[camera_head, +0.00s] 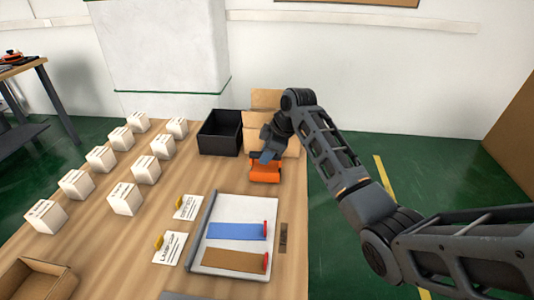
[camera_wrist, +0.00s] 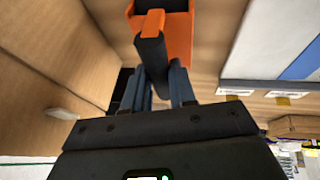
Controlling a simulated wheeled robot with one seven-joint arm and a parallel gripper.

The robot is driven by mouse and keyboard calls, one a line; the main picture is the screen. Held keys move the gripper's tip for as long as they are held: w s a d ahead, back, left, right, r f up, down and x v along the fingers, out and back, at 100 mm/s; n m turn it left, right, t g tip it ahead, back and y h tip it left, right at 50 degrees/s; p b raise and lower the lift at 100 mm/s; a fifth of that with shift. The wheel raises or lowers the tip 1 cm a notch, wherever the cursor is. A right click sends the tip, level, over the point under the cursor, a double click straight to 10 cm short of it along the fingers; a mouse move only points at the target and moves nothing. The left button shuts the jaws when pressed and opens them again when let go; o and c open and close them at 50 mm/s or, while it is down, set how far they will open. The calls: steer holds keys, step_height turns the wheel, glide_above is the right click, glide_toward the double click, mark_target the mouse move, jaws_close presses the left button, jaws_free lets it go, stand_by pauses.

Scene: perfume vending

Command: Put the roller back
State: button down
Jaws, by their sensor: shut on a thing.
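The roller has a dark handle (camera_wrist: 152,62) with an orange part (camera_wrist: 152,24) at its far end in the wrist view. My gripper (camera_wrist: 158,78) is shut on the handle, with one grey-blue finger on each side. An orange body (camera_head: 265,171) shows right below my gripper (camera_head: 267,153) in the head view, near the table's far right edge. In the wrist view an orange open-sided body (camera_wrist: 178,38) lies behind and around the roller's far end. I cannot tell whether this is a holder or part of the roller, nor whether they touch.
A black open box (camera_head: 220,133) and cardboard boxes (camera_head: 262,100) stand just behind. A white board (camera_head: 236,203) with blue and brown strips lies in front, beside two label cards (camera_head: 188,207). Several white boxes (camera_head: 102,158) stand left. A cardboard tray (camera_head: 38,280) is at front left.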

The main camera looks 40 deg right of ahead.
steer(key=c, duration=1.1)
jaws_free()
steer(key=shift+s+f, duration=0.2)
steer(key=shift+f, duration=0.65)
steer(key=shift+o, duration=0.9)
steer(key=shift+r, duration=0.15)
steer(key=shift+w+r, duration=0.1)
steer(key=shift+r, duration=0.1)
steer(key=shift+r, duration=0.25)
steer(key=v, duration=1.2)
steer(key=shift+r, duration=0.4)
steer(key=shift+w, duration=0.1)
